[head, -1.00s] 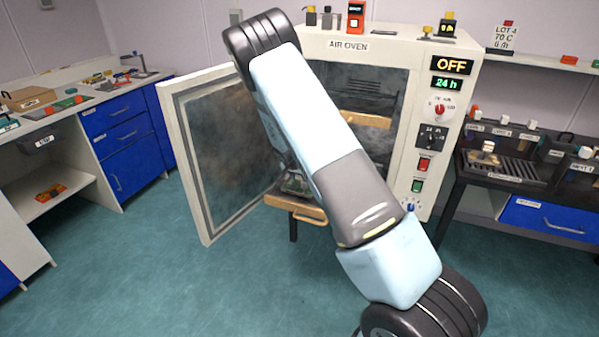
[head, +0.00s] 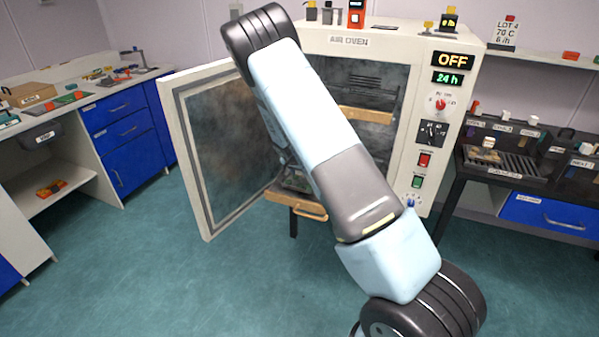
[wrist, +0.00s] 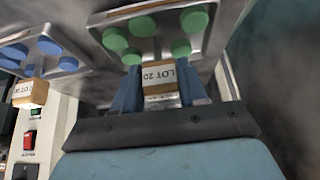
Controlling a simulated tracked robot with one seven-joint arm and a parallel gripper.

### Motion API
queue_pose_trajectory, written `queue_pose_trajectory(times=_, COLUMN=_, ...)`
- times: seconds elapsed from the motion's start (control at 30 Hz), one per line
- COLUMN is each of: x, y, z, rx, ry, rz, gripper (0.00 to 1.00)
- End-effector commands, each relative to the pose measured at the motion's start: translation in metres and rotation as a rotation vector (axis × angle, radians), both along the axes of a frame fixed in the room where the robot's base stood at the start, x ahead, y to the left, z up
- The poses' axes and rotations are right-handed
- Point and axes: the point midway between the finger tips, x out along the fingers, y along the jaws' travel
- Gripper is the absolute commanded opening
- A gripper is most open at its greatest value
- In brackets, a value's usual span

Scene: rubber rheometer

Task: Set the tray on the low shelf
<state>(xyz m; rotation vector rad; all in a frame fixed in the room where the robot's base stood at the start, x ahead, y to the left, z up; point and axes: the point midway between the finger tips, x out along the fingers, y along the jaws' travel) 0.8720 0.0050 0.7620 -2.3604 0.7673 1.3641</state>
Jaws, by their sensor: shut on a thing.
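In the wrist view my gripper (wrist: 160,98) is shut on the tan, labelled handle (wrist: 159,77) of a metal tray (wrist: 187,58) with several green discs on it. The label reads about "LOT 20". In the head view my arm hides the gripper and most of what it holds. The air oven (head: 345,40) stands open. Inside it, a tan-fronted shelf or tray (head: 366,114) shows at mid height. I cannot tell which part is the low shelf.
The oven door (head: 222,145) is swung open to the left. In the wrist view a second metal tray with blue discs (wrist: 45,45) is at the left. A dark bench (head: 510,165) stands right of the oven, and blue drawers (head: 118,135) at the left.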

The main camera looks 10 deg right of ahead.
Motion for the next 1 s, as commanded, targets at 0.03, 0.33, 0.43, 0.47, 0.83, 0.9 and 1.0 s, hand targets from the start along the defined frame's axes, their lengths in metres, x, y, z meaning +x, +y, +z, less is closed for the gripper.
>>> queue_pose_trajectory(times=0.03, x=0.0, y=0.0, z=-0.001, rx=0.0, ry=0.0, rz=0.0, gripper=0.0)
queue_pose_trajectory(times=0.33, x=0.0, y=0.0, z=-0.01, rx=0.0, ry=-0.001, rz=0.001, gripper=0.48)
queue_pose_trajectory(times=0.43, x=0.0, y=0.0, z=-0.01, rx=0.0, ry=0.0, rz=0.0, gripper=0.57)
queue_pose_trajectory(times=0.47, x=0.0, y=0.0, z=-0.01, rx=0.0, ry=0.0, rz=0.0, gripper=0.6)
queue_pose_trajectory(times=0.83, x=0.0, y=0.0, z=-0.009, rx=0.0, ry=0.0, rz=0.0, gripper=0.72)
queue_pose_trajectory(times=0.9, x=0.0, y=0.0, z=-0.006, rx=0.0, ry=0.0, rz=0.0, gripper=0.72)
queue_pose_trajectory(times=1.0, x=0.0, y=0.0, z=0.002, rx=0.001, ry=-0.002, rz=0.0, gripper=0.72)
